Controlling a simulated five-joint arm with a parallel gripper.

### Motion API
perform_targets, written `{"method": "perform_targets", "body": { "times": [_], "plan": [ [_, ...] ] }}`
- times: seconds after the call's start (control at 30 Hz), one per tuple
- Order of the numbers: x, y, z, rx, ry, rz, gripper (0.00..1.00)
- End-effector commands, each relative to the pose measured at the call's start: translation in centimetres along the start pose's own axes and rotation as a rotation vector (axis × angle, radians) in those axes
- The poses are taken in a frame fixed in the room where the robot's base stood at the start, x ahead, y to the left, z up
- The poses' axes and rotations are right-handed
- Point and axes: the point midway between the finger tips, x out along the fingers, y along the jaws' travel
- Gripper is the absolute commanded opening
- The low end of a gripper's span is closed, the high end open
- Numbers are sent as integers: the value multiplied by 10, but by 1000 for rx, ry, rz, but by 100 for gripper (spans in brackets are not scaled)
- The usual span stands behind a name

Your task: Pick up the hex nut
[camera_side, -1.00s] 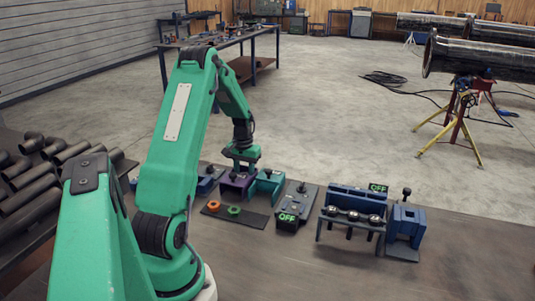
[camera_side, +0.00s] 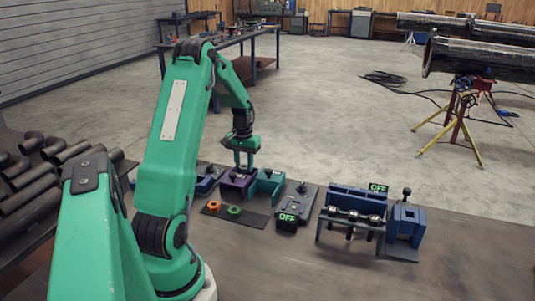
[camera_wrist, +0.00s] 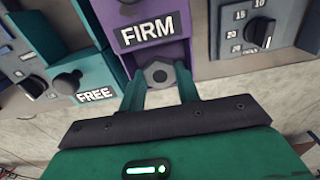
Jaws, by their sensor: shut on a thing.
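A small dark grey hex nut (camera_wrist: 158,73) with a round hole shows between the fingertips of my gripper (camera_wrist: 160,80) in the wrist view. My gripper's two teal fingers are shut on it, one on each side. Behind it is the purple block (camera_wrist: 160,50) labelled FIRM. In the side view my gripper (camera_side: 243,166) points down just above the purple block (camera_side: 236,184), and the nut there is too small to make out.
A teal block (camera_wrist: 85,70) labelled FREE stands left of the purple block in the wrist view, and a grey dial box (camera_wrist: 255,25) stands right.

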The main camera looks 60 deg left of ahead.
Motion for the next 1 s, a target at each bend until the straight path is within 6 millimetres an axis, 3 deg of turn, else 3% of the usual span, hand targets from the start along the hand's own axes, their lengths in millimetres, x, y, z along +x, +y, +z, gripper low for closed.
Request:
{"method": "perform_targets", "body": {
  "times": [0.03,0.6,1.0],
  "plan": [
    [-10,1,0,1,4,-1,8],
    [-64,88,39,3,3,0,8],
    [-75,107,48,0,1,0,8]
  ]
}}
